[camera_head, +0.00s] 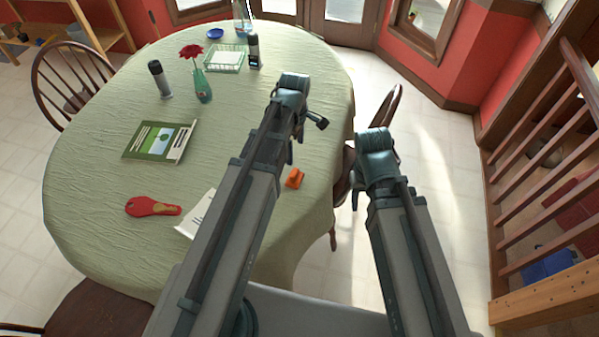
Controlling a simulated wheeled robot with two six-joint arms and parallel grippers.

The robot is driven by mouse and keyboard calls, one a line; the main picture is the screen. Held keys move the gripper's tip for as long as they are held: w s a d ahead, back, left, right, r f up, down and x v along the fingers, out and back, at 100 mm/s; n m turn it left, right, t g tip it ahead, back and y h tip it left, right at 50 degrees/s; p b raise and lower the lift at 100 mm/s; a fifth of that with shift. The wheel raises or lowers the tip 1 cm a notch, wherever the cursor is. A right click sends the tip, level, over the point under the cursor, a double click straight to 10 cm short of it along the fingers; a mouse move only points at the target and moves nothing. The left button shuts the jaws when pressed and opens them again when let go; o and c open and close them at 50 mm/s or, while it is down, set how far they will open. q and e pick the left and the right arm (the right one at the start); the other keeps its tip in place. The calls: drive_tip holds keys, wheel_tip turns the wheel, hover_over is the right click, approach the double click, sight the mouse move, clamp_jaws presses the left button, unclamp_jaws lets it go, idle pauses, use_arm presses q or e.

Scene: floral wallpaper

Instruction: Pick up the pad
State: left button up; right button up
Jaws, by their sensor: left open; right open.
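I cannot tell for sure which thing is the pad. A white sheet or pad (196,217) with dark marks lies on the table, partly hidden behind my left arm. A flat green and white picture book or pad (161,141) lies farther left. My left gripper (318,121) is above the table's right part, open, apart from both. My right gripper (355,190) hangs open past the table's right edge. Fingers of both are small and partly hidden by the arms.
The table (95,190) has a green cloth. On it are a red paddle-like thing (152,207), an orange item (294,178), a flower vase (202,87), a dark cylinder (160,80), a bottle (253,50) and a green tray (209,61). A wooden railing (545,150) stands right.

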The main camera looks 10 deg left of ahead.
use_arm(q)
drive_tip(key=b, duration=0.9)
hover_over(294, 172)
drive_tip(key=f, duration=0.8)
drive_tip(key=shift+s+d+f, duration=0.2)
drive_tip(key=shift+d+f, duration=0.1)
drive_tip(key=f+b, duration=0.5)
drive_tip(key=shift+w+a+f, duration=0.15)
drive_tip(key=shift+a+f, duration=0.05)
drive_tip(key=shift+a, duration=0.05)
drive_tip(key=shift+r, duration=0.1)
drive_tip(key=c, duration=1.5)
